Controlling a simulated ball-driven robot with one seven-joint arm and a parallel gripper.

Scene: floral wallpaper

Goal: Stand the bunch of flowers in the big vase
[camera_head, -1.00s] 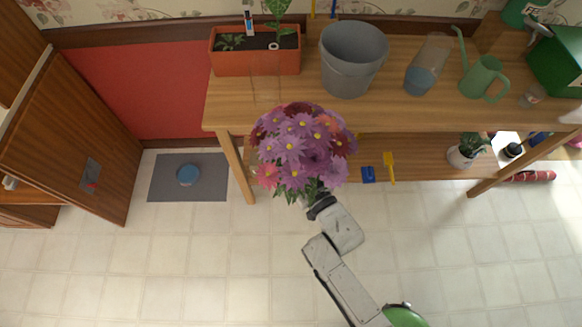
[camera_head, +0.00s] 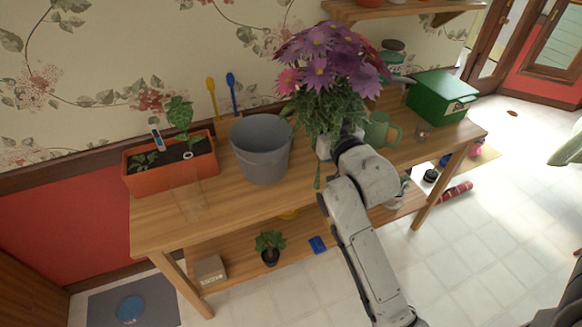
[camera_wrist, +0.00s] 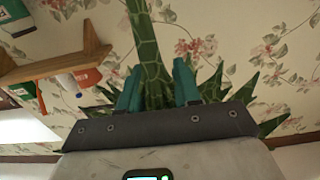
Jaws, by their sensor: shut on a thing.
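In the wrist view the green stems (camera_wrist: 150,58) rise between the two teal fingers of my gripper (camera_wrist: 158,88). A large grey pot (camera_head: 262,150) stands on the table just left of the bunch. A clear, see-through vessel (camera_head: 188,200) stands farther left by the planter. The glass with blue water seen earlier is not clearly visible, perhaps behind my gripper.
On the wooden table (camera_head: 225,205) are an orange planter (camera_head: 170,168), a green watering can (camera_head: 379,130), partly hidden, and a green box (camera_head: 440,96). Blue and yellow tools (camera_head: 231,92) stand behind the grey pot. A small potted plant (camera_head: 270,246) is on the lower shelf.

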